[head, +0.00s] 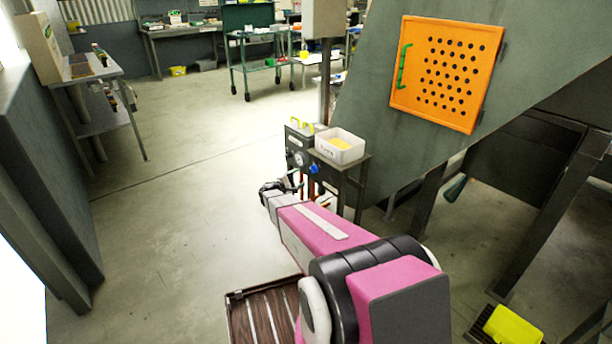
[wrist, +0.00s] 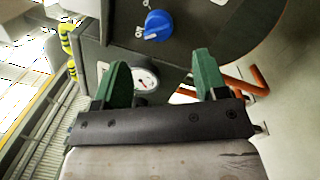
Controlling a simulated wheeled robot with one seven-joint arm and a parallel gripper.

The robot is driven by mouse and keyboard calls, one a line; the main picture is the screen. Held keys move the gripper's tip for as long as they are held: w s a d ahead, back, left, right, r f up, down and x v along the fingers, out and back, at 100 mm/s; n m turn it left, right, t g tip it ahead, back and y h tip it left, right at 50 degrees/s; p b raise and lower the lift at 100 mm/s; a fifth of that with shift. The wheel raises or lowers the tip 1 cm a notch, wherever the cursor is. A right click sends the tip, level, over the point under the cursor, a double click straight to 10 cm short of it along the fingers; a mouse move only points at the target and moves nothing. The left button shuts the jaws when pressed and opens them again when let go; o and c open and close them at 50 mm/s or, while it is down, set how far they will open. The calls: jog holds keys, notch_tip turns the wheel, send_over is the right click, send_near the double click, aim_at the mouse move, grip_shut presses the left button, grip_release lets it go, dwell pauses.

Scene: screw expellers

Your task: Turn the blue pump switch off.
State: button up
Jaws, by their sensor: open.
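The blue pump switch (wrist: 158,25) is a round knob on a dark panel (wrist: 110,55), ahead of my gripper in the wrist view. White marks are printed beside the knob, but I cannot read its setting with certainty. In the head view the blue switch (head: 313,168) shows small on the front of the pump unit, just beyond my gripper. My gripper (wrist: 160,78) has two green fingers, wide apart and empty. The knob lies beyond the fingertips, apart from them. In the head view my gripper (head: 291,182) is partly hidden by my wrist.
A white gauge (wrist: 145,79) sits on the panel between the fingers, and orange-red pipes (wrist: 243,82) run at the right. The floor to the left is clear.

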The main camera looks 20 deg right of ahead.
jog(key=shift+v, duration=1.45)
jog(key=s+r+m+g+y, duration=0.2)
jog(key=s+m+g+y, duration=0.45)
jog(key=s, duration=0.95)
jog(key=s+a+r+m+y, duration=0.1)
jog(key=s+a+r+y, duration=0.1)
jog(key=s+a+y, duration=0.3)
jog(key=s+a+r+m+y, duration=0.2)
jog(key=s+a+y, duration=0.4)
jog(key=s+a, duration=0.2)
jog(key=shift+s+a+r, duration=0.2)
jog(key=shift+s+r, duration=0.1)
jog(key=shift+s, duration=0.3)
jog(key=shift+y, duration=0.25)
